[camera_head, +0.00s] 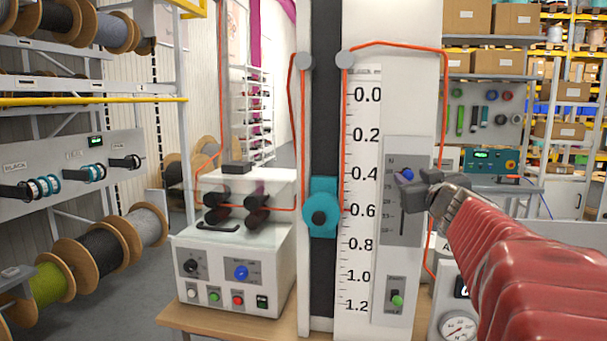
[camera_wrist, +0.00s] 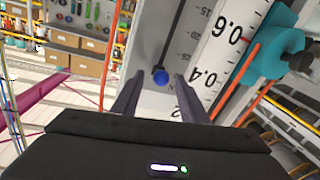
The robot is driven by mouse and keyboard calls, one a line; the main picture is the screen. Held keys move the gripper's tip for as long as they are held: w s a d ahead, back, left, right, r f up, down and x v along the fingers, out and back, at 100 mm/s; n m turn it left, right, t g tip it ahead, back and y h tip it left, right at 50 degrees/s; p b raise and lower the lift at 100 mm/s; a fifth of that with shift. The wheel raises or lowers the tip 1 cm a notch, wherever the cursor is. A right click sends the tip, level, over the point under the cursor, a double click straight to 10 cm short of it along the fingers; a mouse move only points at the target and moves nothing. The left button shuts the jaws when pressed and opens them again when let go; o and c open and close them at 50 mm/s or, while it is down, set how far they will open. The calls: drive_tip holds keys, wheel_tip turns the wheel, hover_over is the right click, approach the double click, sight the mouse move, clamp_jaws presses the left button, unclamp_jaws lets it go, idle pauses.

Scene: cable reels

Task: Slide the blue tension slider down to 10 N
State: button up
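The blue tension slider (camera_head: 407,175) is a small round blue knob on a grey scale panel (camera_head: 396,220). It sits near the top of its vertical slot, whose dark line runs down below it. In the wrist view the blue knob (camera_wrist: 160,76) lies ahead of and between my two fingers. My gripper (camera_head: 405,186) is at the panel, close to the knob. In the wrist view my gripper (camera_wrist: 155,95) is open, with a gap on each side of the knob. Most scale numbers are too small to read with certainty.
A green toggle (camera_head: 397,300) sits below the slider panel. To the left are a printed ruler (camera_head: 360,240), a teal dancer block (camera_head: 321,207) and an orange cable (camera_head: 400,43) running over pulleys. A control box (camera_head: 228,270) with knobs and buttons stands further left.

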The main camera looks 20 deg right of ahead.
drive_tip(key=shift+w+d, duration=0.1)
drive_tip(key=shift+w, duration=0.05)
clamp_jaws()
idle(0.4)
drive_tip(key=shift+f, duration=0.15)
idle(0.3)
